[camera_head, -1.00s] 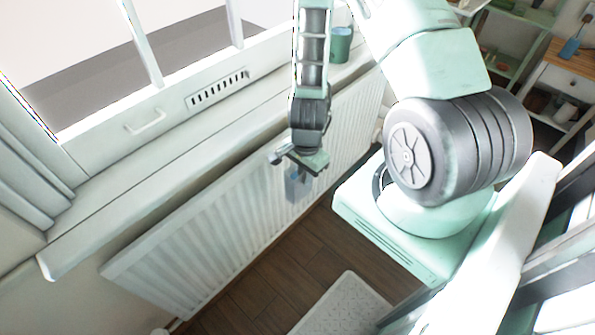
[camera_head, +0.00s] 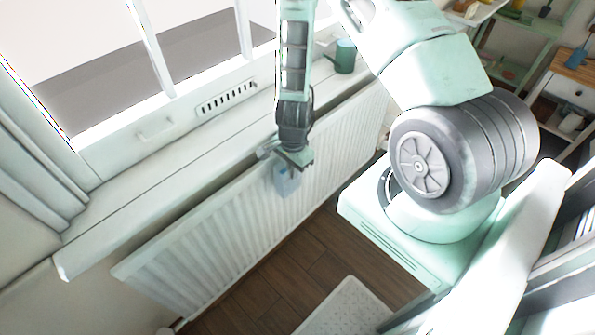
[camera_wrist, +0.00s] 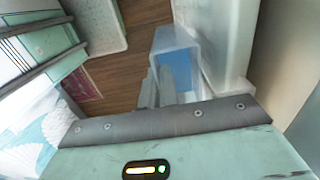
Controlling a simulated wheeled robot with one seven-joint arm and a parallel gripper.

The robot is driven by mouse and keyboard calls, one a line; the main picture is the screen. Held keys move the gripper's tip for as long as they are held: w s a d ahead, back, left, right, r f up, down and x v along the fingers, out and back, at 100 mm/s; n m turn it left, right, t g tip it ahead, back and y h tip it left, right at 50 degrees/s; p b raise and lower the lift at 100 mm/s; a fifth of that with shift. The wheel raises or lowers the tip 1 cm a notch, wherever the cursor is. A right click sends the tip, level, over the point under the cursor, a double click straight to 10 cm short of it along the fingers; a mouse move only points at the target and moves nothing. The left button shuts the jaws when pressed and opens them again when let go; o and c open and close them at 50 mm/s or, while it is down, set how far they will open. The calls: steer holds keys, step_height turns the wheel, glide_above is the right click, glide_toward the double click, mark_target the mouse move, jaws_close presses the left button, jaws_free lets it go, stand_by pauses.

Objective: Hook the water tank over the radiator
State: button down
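The water tank (camera_head: 287,182) is a small pale blue-grey box hanging below my gripper (camera_head: 293,160). In the wrist view the tank (camera_wrist: 176,42) shows its open top and blue inside. My gripper's grey fingers (camera_wrist: 165,85) are closed on its near wall. The radiator (camera_head: 215,235) is a long white ribbed panel under the window sill. In the head view the tank overlaps the radiator's front near its top edge. In the wrist view the radiator (camera_wrist: 222,40) stands close to the tank's right side. I cannot tell whether they touch.
The white window sill (camera_head: 150,205) juts out above the radiator, close to my gripper. A green watering can (camera_head: 344,56) stands on the sill. A white mat (camera_head: 345,308) lies on the wooden floor (camera_head: 290,265). Shelves (camera_head: 520,50) stand at the upper right.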

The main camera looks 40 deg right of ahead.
steer(key=shift+w+f+b, duration=0.55)
steer(key=shift+w+f, duration=0.25)
steer(key=shift+f, duration=0.2)
steer(key=c, duration=1.6)
jaws_free()
